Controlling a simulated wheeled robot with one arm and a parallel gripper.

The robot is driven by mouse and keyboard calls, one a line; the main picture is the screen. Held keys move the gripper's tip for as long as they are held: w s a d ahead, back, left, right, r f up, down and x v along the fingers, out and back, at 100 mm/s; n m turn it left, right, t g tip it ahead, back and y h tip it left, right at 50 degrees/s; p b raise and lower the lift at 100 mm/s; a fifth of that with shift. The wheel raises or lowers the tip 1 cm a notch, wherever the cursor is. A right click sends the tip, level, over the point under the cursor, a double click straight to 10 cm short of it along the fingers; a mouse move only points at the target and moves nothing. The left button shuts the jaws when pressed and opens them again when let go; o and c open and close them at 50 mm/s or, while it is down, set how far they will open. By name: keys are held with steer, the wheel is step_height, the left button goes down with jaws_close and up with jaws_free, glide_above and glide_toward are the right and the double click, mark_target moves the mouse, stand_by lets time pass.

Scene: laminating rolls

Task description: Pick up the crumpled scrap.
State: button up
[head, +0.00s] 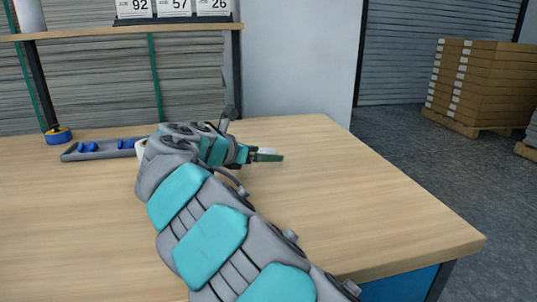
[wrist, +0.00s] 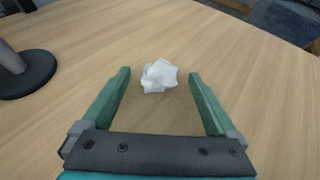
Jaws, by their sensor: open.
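The crumpled scrap (wrist: 159,76) is a small white wad on the wooden table. In the wrist view it lies ahead, centred between the fingertips of my gripper (wrist: 160,73), with a gap on both sides. My gripper is open and empty, with two green fingers. In the head view my gripper (head: 268,155) is low over the table, and a bit of white shows just behind its fingers; I cannot tell there how much of the scrap is hidden.
The wooden table (head: 370,200) is clear to the right. In the wrist view a dark round base with a post (wrist: 25,77) stands left of my gripper. A shelf (head: 130,30) overhangs the back.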

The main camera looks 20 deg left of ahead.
steer(key=shift+w, duration=0.2)
steer(key=shift+f, duration=0.1)
jaws_close()
stand_by(0.5)
